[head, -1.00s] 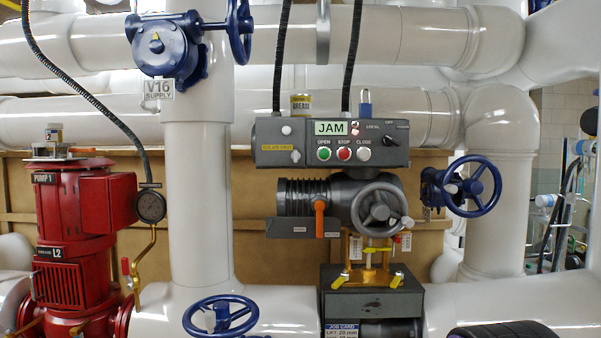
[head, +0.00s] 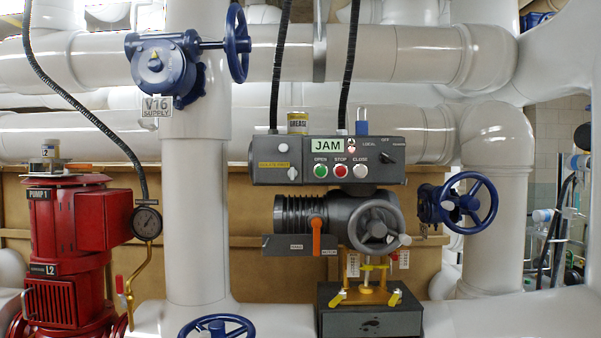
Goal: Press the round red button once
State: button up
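The round red button (head: 340,171) is on the front of a grey control box (head: 262,148), under the label STOP. A green button (head: 320,171) labelled OPEN is to its left, and a white button (head: 360,171) labelled CLOSE is to its right. A display (head: 326,149) above them reads JAM. A small red light shows to the right of the display. Nothing covers the red button. My gripper is not in view.
Below the box is a grey actuator with a handwheel (head: 378,227) and an orange lever (head: 316,236). A blue handwheel (head: 480,201) stands to the right. A red pump (head: 75,225) and a white vertical pipe (head: 196,215) are on the left. A grease can (head: 297,123) sits on the box.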

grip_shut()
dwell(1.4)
